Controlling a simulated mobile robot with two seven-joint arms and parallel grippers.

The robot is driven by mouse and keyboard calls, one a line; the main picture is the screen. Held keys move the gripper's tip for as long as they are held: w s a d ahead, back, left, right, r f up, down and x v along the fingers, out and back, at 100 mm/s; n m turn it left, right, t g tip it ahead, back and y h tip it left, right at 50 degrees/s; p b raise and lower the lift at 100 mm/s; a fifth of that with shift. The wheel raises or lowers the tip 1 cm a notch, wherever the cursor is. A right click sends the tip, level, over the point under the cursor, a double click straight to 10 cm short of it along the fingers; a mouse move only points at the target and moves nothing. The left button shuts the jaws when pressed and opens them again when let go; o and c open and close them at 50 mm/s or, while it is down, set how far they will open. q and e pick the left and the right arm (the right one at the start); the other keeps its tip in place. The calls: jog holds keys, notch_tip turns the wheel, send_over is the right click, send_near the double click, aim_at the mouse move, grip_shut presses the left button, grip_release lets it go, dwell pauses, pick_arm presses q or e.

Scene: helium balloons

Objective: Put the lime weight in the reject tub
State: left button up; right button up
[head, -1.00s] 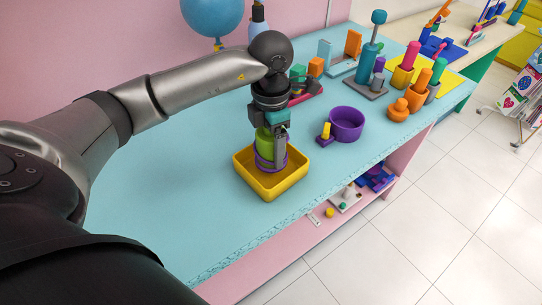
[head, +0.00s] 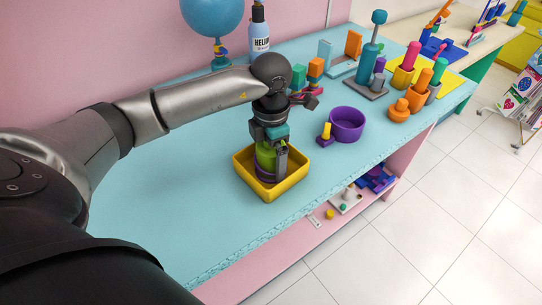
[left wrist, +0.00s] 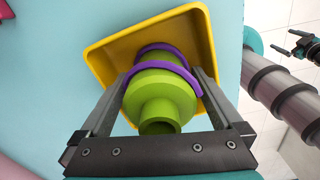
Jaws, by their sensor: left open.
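The lime weight (head: 265,157) is a stepped, bottle-like piece with purple rings around its lower part. It stands inside the yellow tub (head: 242,168) at the middle of the table and also shows in the left wrist view (left wrist: 163,95) with the tub (left wrist: 108,48) around its base. My left gripper (head: 269,172) is over the tub, pointing down. In the left wrist view its fingers (left wrist: 162,78) are open, one on each side of the weight. Whether they touch it is unclear. A dark part at the right edge, possibly my right gripper (left wrist: 305,45), is cut off.
A purple round tub (head: 347,124) and a small purple piece with a yellow post (head: 326,134) stand right of the yellow tub. Several coloured pieces stand behind. A blue balloon (head: 212,14) and helium bottle (head: 259,30) are at the back. The front-left table is clear.

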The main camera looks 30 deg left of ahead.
pick_arm(q)
jog(key=shift+r, duration=0.25)
notch_tip(320, 180, up, 12)
jog(key=shift+f+p, duration=0.1)
jog(key=shift+p, duration=0.7)
jog(key=shift+d, duration=0.1)
